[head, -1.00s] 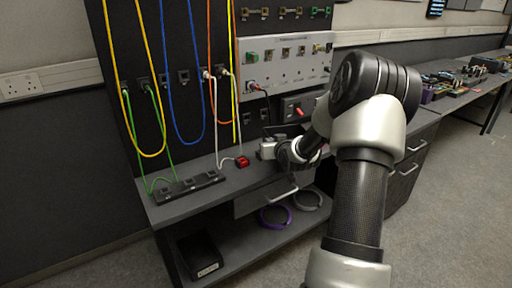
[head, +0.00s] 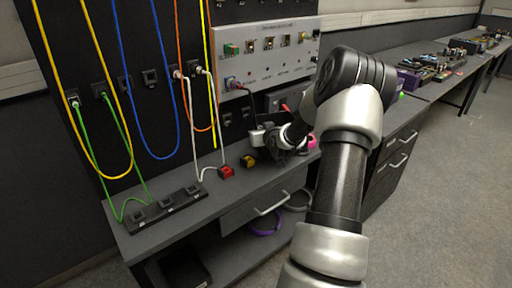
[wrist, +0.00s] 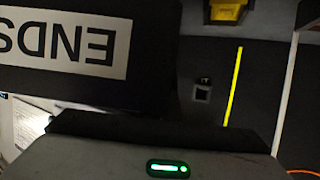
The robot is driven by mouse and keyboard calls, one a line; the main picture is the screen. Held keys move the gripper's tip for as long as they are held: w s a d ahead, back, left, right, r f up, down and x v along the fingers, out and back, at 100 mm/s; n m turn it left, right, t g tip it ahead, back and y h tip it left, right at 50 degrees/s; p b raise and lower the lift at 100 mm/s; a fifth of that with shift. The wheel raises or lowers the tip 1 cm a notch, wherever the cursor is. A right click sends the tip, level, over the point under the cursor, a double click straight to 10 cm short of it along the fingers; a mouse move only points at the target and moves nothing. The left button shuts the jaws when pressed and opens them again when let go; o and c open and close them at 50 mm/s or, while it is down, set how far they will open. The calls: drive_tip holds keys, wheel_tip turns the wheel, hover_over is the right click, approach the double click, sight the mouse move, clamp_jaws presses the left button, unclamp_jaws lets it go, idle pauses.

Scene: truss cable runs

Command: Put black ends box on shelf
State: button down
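A black box (wrist: 150,100) with a white label reading ENDS, upside down, fills the upper left of the wrist view, very close to the camera. The grey body of my gripper, with a green light, spans the bottom of that view. In the head view my gripper (head: 262,141) is over the back of the bench, near the panel. A dark shape shows under it; I cannot tell whether it is this box. My fingertips are hidden, so their grip is unclear. The lower shelf (head: 238,250) under the bench carries a dark box (head: 185,268) at its left end.
A red block (head: 226,172) and a yellow block (head: 248,160) sit on the bench left of my gripper. A black socket strip (head: 165,209) lies at front left. Cables hang from the back panel. Purple and grey rings lie on the lower shelf. A drawer (head: 262,208) sits above it.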

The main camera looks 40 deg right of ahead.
drive_tip(key=shift+f+b, duration=0.6)
drive_tip(key=shift+f, duration=2.15)
drive_tip(key=c, duration=2)
unclamp_jaws()
drive_tip(key=shift+r, duration=0.1)
drive_tip(key=shift+r+p, duration=0.3)
drive_tip(key=shift+p, duration=0.15)
drive_tip(key=p+v, duration=0.1)
drive_tip(key=v, duration=1.1)
drive_tip(key=shift+f, duration=0.1)
